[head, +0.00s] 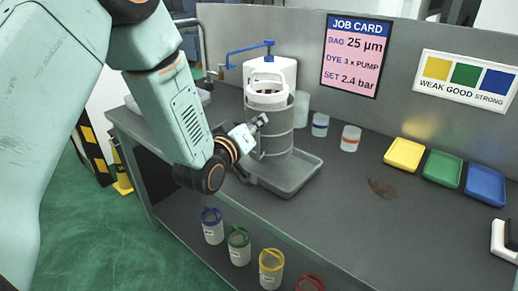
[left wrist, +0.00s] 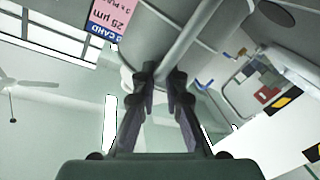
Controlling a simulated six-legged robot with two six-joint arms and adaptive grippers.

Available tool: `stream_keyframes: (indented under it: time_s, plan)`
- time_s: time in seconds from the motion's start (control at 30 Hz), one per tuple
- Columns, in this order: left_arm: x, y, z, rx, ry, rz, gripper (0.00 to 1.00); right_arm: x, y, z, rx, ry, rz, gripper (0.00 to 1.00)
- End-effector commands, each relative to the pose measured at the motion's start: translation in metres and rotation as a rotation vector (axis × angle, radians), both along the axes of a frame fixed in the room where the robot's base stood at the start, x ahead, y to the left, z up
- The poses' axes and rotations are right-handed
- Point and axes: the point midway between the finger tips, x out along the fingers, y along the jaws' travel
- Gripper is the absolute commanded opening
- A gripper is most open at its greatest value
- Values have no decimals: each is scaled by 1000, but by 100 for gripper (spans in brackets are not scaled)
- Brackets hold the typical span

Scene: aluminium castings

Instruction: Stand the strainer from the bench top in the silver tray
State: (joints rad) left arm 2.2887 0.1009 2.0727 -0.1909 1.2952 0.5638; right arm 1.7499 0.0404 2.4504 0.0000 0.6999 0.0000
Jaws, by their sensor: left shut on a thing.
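The strainer (head: 276,133) is a grey upright cylinder with a pale ringed top and a looped handle. It is at or just above the silver tray (head: 292,188), a shallow grey tray on the bench top. I cannot tell whether its base touches the tray floor. My left gripper (head: 258,122) is at the strainer's left side, shut on its side handle. In the left wrist view the fingers (left wrist: 160,85) meet at a grey bar (left wrist: 183,42) beside the large grey body. My right gripper cannot be made out.
A white dispenser (head: 283,66) with a blue lever stands behind. Two white jars (head: 350,138) stand right of it. Yellow (head: 404,154), green (head: 443,168) and blue (head: 485,184) trays lie further right. A brown stain (head: 381,188) marks otherwise clear bench.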

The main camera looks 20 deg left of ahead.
Motion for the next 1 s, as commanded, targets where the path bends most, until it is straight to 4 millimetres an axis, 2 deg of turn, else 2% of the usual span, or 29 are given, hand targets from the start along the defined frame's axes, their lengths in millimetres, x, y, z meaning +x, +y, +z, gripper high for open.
stream_keyframes:
  time_s: [0.1,0.27,0.5,0.7,0.73,1.0]
  plan:
    - [1,1,-13,-1,-5,1,0,0,0,-3,0,0,0,40]
    - [2,2,-21,-2,-7,1,0,0,0,-3,0,-1,1,40]
    - [3,3,-52,-2,-5,1,0,0,0,-8,0,-1,1,40]
    - [4,4,-53,-2,-8,2,0,0,0,-7,0,-1,0,40]
    - [3,4,-55,-2,-2,2,12,0,0,-7,0,-1,0,40]
    - [3,4,-55,-2,-1,1,34,0,0,-7,0,-1,0,40]
